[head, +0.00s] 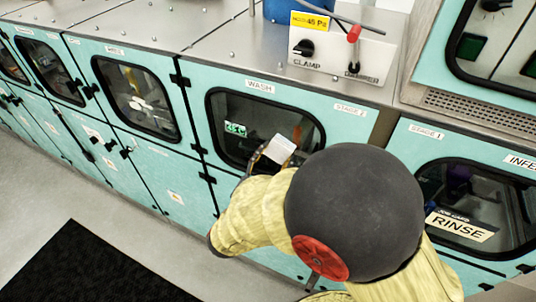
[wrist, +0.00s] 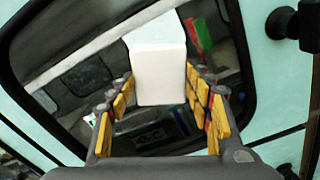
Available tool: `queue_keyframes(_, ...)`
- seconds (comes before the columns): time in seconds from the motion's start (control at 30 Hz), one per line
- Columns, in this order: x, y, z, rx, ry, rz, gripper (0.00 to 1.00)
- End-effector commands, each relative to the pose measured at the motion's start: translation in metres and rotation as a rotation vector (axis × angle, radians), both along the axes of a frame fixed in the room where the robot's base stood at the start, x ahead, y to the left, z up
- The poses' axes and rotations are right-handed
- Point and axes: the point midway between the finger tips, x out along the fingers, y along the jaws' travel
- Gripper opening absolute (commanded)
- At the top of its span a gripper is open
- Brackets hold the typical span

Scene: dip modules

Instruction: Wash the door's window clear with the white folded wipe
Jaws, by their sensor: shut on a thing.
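The white folded wipe (head: 279,149) is held up in front of the wash door's window (head: 232,110), near its lower middle. In the wrist view the wipe (wrist: 158,70) stands between the yellow-padded fingers of my gripper (wrist: 165,100), which is shut on it. The window (wrist: 75,65) is dark glass in a black rounded frame on a teal door. A green display shows at its left in the head view. I cannot tell whether the wipe touches the glass. My arm hides the window's lower right corner in the head view.
A panel with a black clamp knob (head: 304,48) and a red-tipped lever (head: 354,33) stands on the steel top above. A rinse door (head: 470,200) is at right, other windowed doors at left. A black mat (head: 90,265) lies on the floor.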

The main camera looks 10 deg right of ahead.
Motion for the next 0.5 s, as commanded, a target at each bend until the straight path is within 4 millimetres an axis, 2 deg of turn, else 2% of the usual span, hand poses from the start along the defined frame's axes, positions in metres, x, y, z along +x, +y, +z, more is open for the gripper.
queue_keyframes(0.13,-0.004,-0.007,0.000,-0.001,0.001,-0.002,0.30)
queue_keyframes(0.5,0.003,0.004,-0.001,0.001,-0.001,-0.002,0.30)
